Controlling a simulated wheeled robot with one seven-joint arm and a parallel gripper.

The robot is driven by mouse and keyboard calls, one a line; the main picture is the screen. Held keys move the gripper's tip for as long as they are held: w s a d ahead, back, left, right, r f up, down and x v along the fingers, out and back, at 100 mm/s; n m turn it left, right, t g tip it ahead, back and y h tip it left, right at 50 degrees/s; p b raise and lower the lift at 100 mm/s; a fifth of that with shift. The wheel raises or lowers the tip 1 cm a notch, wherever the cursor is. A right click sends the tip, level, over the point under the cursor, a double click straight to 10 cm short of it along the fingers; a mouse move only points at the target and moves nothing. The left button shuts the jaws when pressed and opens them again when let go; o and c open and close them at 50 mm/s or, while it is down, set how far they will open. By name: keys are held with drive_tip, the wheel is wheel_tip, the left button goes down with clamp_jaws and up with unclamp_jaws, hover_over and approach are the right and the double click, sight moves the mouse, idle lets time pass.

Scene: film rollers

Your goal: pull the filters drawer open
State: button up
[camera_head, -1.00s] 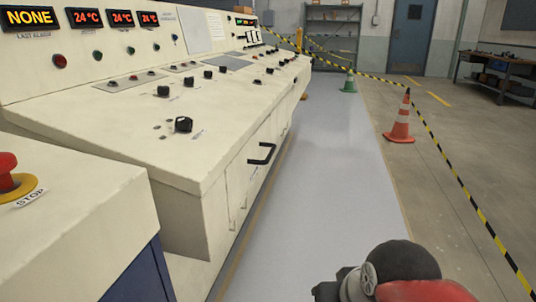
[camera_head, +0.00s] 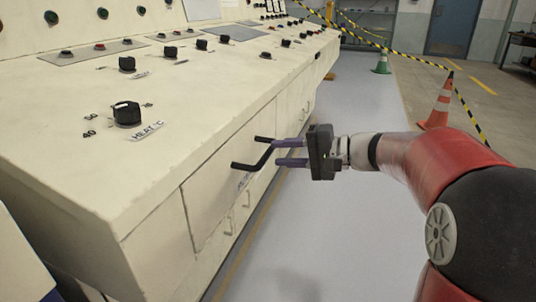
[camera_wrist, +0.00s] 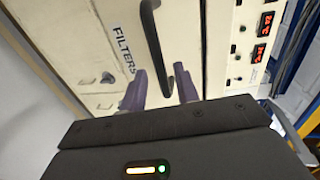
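The filters drawer (camera_head: 208,200) is a cream panel in the slanted front of the console, and it looks shut and flush. Its printed label FILTERS (camera_wrist: 124,50) reads clearly in the wrist view. The drawer's black bar handle (camera_head: 247,166) stands out from the panel; it also shows in the wrist view (camera_wrist: 150,30). My gripper (camera_head: 276,153) is open at the handle, with its purple fingers pointing at the drawer. In the wrist view my gripper (camera_wrist: 160,72) has one finger on each side of the handle's lower end, with gaps visible. Contact cannot be told.
The console top (camera_head: 70,150) carries several black knobs, including a heat knob (camera_head: 126,114). Smaller pull handles (camera_head: 228,226) sit below the drawer. The grey floor strip (camera_head: 330,230) beside the console is clear. An orange cone (camera_head: 438,108) and striped tape stand beyond my arm.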

sight(268, 150)
drive_tip(key=shift+x, duration=2.2)
clamp_jaws()
